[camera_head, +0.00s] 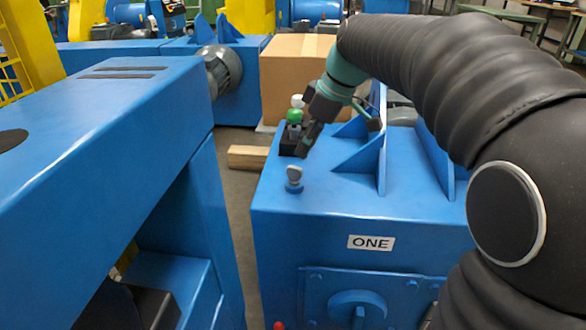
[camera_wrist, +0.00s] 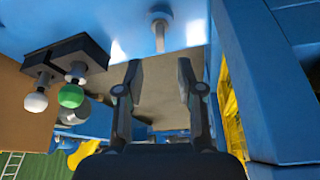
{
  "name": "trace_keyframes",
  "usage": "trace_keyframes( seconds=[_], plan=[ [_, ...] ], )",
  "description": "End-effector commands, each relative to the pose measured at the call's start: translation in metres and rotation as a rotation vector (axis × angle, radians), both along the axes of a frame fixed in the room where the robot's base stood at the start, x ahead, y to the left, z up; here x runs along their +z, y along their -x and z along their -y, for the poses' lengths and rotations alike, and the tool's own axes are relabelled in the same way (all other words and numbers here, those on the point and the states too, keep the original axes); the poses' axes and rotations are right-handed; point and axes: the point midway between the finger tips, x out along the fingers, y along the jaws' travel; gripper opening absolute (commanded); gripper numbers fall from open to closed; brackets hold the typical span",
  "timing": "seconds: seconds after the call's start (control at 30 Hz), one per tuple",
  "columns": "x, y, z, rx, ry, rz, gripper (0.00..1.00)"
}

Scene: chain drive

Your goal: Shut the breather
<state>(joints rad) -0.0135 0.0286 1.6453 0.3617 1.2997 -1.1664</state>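The small fitting that looks like the breather, with a grey-white cap on a blue base (camera_head: 294,178), stands on top of the blue machine labelled ONE (camera_head: 290,230). In the wrist view it is a pale stem with a wider grey head (camera_wrist: 160,32) at the top centre, beyond the fingertips. My gripper (camera_head: 306,148) hangs just above and behind it, tilted down, and does not appear to touch it. In the wrist view the two fingers (camera_wrist: 158,76) are apart with nothing between them. Whether the cap is open or shut cannot be told.
Beside my gripper, a black block (camera_wrist: 70,54) carries a green knob (camera_wrist: 70,96) and a white knob (camera_wrist: 35,102). Blue ribs (camera_head: 350,160) rise to the right. A cardboard box (camera_head: 284,75) stands behind. A large blue machine (camera_head: 120,130) fills the left.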

Motion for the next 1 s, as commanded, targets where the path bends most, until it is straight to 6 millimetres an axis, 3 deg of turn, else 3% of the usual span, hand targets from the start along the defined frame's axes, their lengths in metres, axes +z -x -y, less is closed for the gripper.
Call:
trace_keyframes(
  seconds=[0.2, 0.4, 0.87, 1.0],
  plan=[
    [-0.039, -0.007, -0.014, 0.000, 0.000, -0.001, 0.38],
    [-0.063, -0.011, -0.023, -0.002, 0.001, -0.001, 0.38],
    [-0.074, -0.014, -0.027, -0.003, 0.000, 0.001, 0.38],
    [-0.074, -0.014, -0.027, -0.003, 0.000, 0.001, 0.07]
  ],
)
